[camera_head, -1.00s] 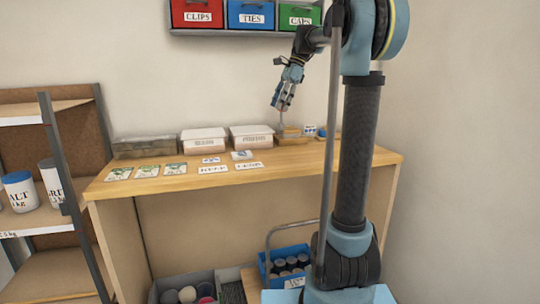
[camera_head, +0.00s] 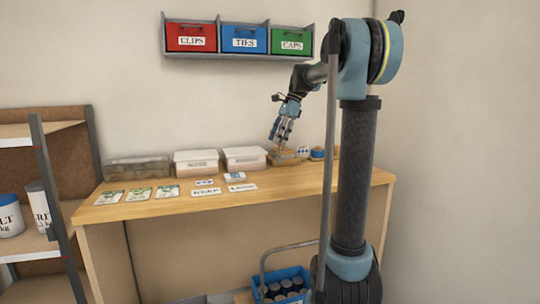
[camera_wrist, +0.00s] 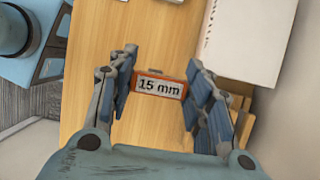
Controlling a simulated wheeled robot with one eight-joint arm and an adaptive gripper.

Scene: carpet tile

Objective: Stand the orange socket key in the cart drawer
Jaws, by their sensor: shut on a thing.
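The orange socket key (camera_wrist: 161,74) shows between my fingers in the wrist view as an orange edge around a white plate reading "15 mm". The rest of it is hidden below that plate. My gripper (camera_wrist: 160,88) is shut on it, with a blue-padded finger at each side. In the head view my gripper (camera_head: 278,140) points down at the back of the wooden bench, just above a small wooden tray (camera_head: 283,160). The key is too small to make out there. I cannot identify the cart drawer in either view.
The bench (camera_head: 230,205) carries lidded white boxes (camera_head: 195,163), a clear box (camera_head: 137,170) and several cards. A blue crate (camera_head: 285,277) with several dark cans stands low in front. A wall shelf (camera_head: 238,55) hangs above.

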